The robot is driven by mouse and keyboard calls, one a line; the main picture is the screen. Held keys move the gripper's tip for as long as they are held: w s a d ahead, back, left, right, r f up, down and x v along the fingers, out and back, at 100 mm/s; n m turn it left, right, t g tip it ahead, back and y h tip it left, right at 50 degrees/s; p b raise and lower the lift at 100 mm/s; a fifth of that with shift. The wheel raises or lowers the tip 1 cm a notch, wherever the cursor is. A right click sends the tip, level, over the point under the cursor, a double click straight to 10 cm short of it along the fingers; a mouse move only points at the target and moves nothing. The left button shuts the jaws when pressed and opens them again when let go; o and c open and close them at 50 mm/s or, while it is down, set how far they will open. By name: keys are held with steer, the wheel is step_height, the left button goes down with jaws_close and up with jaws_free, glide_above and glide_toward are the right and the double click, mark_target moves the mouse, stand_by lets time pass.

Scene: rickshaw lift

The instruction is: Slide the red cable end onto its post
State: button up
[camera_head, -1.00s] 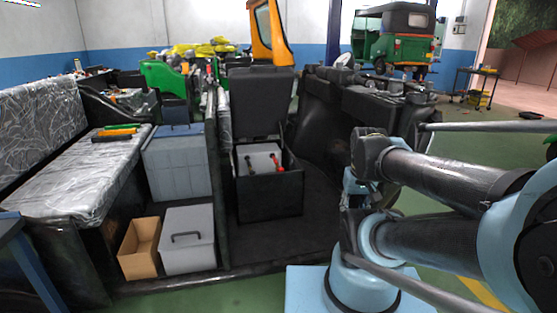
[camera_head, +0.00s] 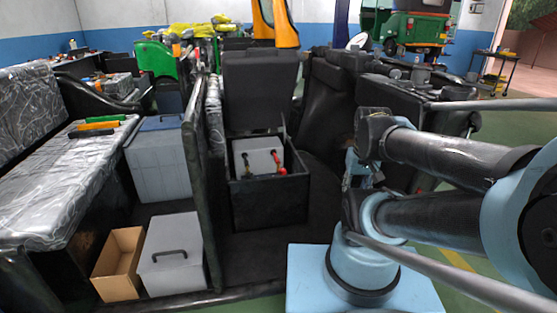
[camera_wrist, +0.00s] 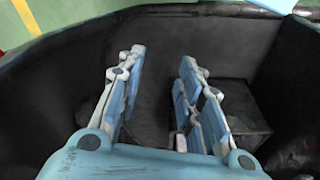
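The red cable end (camera_head: 279,163) is at the right of the top of a light grey battery (camera_head: 258,161). The battery sits in an open black box (camera_head: 270,207) with its lid raised behind. Another cable end, dark with a yellowish part (camera_head: 246,165), is at the battery's left. The posts are too small to make out. My gripper (camera_wrist: 162,68) is open and empty in the wrist view, with its two blue-and-white fingers apart over a dark floor. It is to the right of the battery box, not touching it.
The raised black lid (camera_head: 260,91) stands behind the battery. Left of the box are a dark upright panel (camera_head: 199,190), a grey handled case (camera_head: 172,256) and an open cardboard box (camera_head: 118,265). Dark bodywork (camera_head: 327,115) is behind and right.

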steer(key=shift+o, duration=0.8)
steer(key=w+a+r, duration=0.4)
steer(key=w+r, duration=0.2)
steer(key=w, duration=0.5)
steer(key=n+t+y, duration=0.2)
steer(key=n+y, duration=0.1)
glide_above(278, 160)
steer(key=s+d, duration=0.5)
step_height(278, 160, down, 9)
steer(key=x, duration=1.6)
steer(key=shift+s+a+f, duration=0.3)
steer(key=shift+a+f, duration=0.1)
steer(key=shift+f, duration=0.05)
steer(key=shift+c, duration=0.6)
jaws_close()
